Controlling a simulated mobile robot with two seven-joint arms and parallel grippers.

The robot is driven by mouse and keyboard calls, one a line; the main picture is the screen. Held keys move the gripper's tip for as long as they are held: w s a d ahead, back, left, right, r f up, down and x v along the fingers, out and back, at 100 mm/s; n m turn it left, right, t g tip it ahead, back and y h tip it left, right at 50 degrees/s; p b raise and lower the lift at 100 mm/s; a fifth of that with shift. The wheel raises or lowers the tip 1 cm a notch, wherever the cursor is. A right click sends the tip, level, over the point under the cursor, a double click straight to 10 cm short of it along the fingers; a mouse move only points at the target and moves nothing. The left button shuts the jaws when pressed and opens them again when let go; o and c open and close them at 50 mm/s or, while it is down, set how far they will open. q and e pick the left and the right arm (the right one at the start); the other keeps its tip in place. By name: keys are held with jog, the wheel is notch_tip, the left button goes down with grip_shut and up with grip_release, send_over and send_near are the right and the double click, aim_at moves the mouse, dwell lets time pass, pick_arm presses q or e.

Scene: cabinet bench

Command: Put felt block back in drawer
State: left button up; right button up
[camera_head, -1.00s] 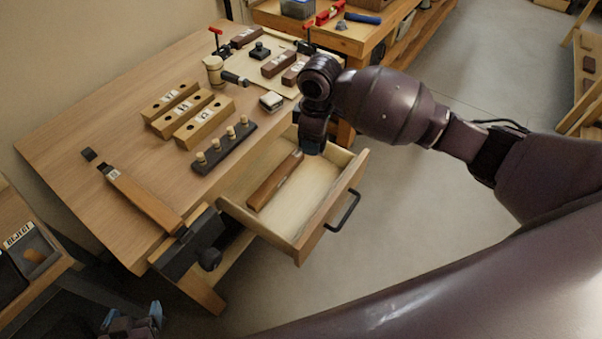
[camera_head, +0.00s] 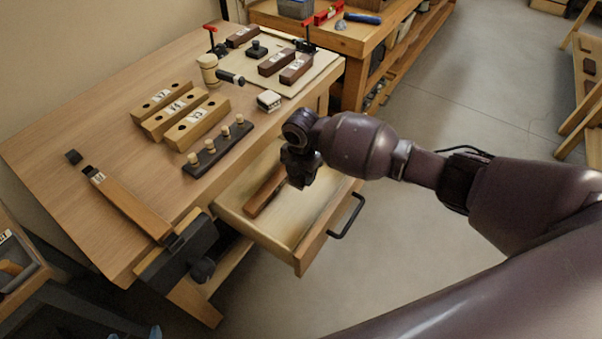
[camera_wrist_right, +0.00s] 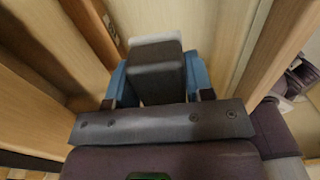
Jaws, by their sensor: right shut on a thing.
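My right gripper (camera_head: 301,178) is over the open drawer (camera_head: 270,228) of the bench, pointing down. In the right wrist view its blue fingers (camera_wrist_right: 158,82) are shut on a dark grey block with a pale edge, the felt block (camera_wrist_right: 155,70). The block is inside the drawer's outline; I cannot tell whether it touches the drawer floor. In the head view the block is hidden by the gripper. A brown wooden bar (camera_head: 264,192) lies in the drawer, left of the gripper. Only blue tips of my left gripper (camera_head: 153,332) show at the bottom edge.
The drawer's front with its black handle (camera_head: 347,216) stands out over clear floor. On the bench are a peg rack (camera_head: 220,146), several labelled wooden blocks (camera_head: 180,112), a mallet (camera_head: 209,69), a small pale-topped block (camera_head: 269,100) and a vise (camera_head: 185,248).

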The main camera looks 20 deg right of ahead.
jog(key=shift+f+b, duration=0.45)
jog(key=shift+f, duration=0.3)
jog(key=shift+f+b, duration=0.45)
jog(key=shift+f, duration=0.25)
jog(key=shift+f+b, duration=0.4)
jog(key=shift+f, duration=0.25)
jog(key=shift+f+b, duration=0.35)
jog(key=shift+f, duration=0.45)
pick_arm(q)
jog(key=shift+w+d+f, duration=0.1)
jog(key=shift+w+f, duration=0.15)
jog(key=shift+f, duration=0.25)
jog(key=shift+w+d+f, duration=0.1)
jog(key=shift+w+f, duration=0.1)
jog(key=shift+f, duration=0.3)
pick_arm(e)
jog(key=shift+f, duration=0.2)
pick_arm(q)
jog(key=shift+s+a+f, duration=0.1)
jog(key=shift+s+f, duration=0.1)
jog(key=shift+s, duration=0.25)
jog(key=shift+w+r, duration=0.1)
jog(key=shift+w+r, duration=0.3)
jog(key=shift+w, duration=0.15)
jog(key=shift+s+f, duration=0.1)
jog(key=shift+s, duration=0.15)
